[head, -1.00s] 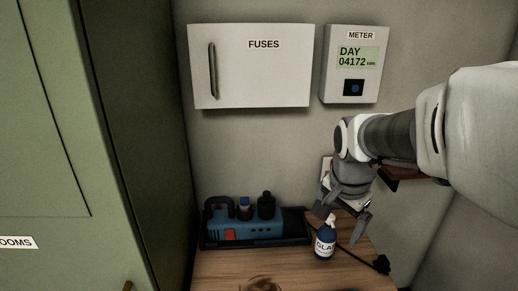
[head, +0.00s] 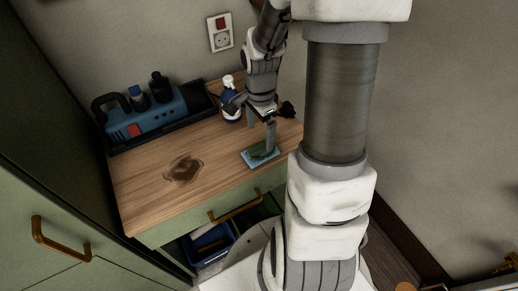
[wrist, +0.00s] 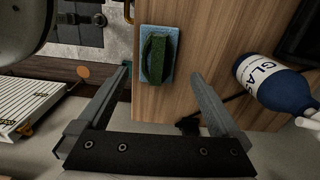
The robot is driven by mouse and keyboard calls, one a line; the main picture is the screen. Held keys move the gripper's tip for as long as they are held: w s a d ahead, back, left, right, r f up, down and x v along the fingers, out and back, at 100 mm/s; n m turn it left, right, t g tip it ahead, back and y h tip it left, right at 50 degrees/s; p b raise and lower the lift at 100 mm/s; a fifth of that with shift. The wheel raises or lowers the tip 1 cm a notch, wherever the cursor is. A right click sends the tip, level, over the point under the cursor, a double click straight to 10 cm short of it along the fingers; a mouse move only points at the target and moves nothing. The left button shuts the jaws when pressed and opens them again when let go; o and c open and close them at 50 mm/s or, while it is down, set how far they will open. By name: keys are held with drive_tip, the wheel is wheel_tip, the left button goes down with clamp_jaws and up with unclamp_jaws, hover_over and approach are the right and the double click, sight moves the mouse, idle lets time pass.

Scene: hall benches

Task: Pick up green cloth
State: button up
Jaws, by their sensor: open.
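The green cloth (wrist: 158,57) looks like a narrow, dark green folded strip in the wrist view. It lies on a flat light blue pad (wrist: 145,70) on the wooden top. In the head view the green cloth (head: 261,152) and its pad are near the front right edge of the bench top, partly behind my finger. My gripper (wrist: 161,74) is open and empty, with one finger on either side of the pad in the wrist view. In the head view my gripper (head: 261,131) points down over the cloth. I cannot tell any contact.
A blue spray bottle labelled GLASS (wrist: 270,82) stands close to my gripper; it also shows in the head view (head: 231,108). A blue tool (head: 150,115) sits in a black tray at the back. The front left wood is bare except a dark stain (head: 183,170).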

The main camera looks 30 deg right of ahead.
sight(262, 145)
drive_tip(key=shift+s+d+f+b, duration=0.15)
drive_tip(key=shift+f+b, duration=0.05)
drive_tip(key=shift+f, duration=1.55)
drive_tip(key=shift+s+d+f+b, duration=0.1)
drive_tip(key=shift+f+b, duration=0.05)
drive_tip(key=shift+f, duration=1.55)
drive_tip(key=c, duration=1.2)
drive_tip(key=shift+c, duration=0.2)
drive_tip(key=shift+r, duration=0.15)
drive_tip(key=shift+r, duration=0.65)
wheel_tip(262, 145, up, 3)
drive_tip(key=shift+w+f+p, duration=0.1)
drive_tip(key=shift+f+p, duration=0.1)
drive_tip(key=shift+p, duration=0.15)
drive_tip(key=s+d+r+p, duration=0.1)
drive_tip(key=s+d+r, duration=0.6)
drive_tip(key=s, duration=0.2)
drive_tip(key=shift+d, duration=0.3)
